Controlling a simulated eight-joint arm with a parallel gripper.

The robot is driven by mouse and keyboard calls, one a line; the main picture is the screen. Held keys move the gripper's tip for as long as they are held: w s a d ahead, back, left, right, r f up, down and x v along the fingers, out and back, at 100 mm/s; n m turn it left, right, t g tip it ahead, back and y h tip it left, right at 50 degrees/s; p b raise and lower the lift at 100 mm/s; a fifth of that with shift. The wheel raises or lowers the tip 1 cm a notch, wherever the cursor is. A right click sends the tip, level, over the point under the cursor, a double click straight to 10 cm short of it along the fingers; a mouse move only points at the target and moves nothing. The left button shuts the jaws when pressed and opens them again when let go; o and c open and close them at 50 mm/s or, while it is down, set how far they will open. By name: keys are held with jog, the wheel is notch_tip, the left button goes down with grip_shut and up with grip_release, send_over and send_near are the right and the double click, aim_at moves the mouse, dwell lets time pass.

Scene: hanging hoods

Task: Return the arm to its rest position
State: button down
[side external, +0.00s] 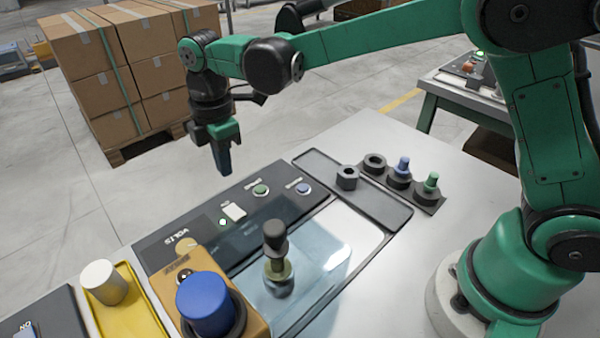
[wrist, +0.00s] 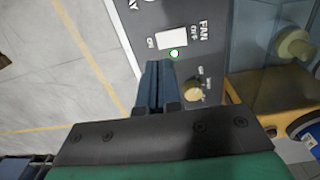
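My gripper (side external: 223,165) hangs pointing down above the far edge of the dark control panel (side external: 283,178) in the side view. Its blue fingers are together, with nothing between them. In the wrist view the shut fingers of my gripper (wrist: 156,88) show against the panel's edge, beside a white rocker switch (wrist: 172,37) labelled FAN and a lit green lamp (wrist: 174,54). A cream knob (wrist: 194,93) is to the right of the fingers. The green arm reaches in from the right in the side view.
Stacked boxes (side external: 120,70) on a pallet stand behind. On the bench are a glass-covered bay (side external: 330,250) with a black-topped knob (side external: 275,240), a blue cylinder (side external: 205,302), a yellow tray (side external: 135,300) with a white cylinder (side external: 103,282), and several small parts at right. Open floor lies beyond.

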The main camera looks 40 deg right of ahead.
jog(key=s+d+r+m+t, duration=0.4)
jog(key=s+d+m+t, duration=0.3)
jog(key=s+d+m, duration=0.5)
jog(key=d+m, duration=0.2)
jog(key=m, duration=0.3)
jog(key=shift+s+r, duration=0.15)
jog(key=shift+s, duration=0.05)
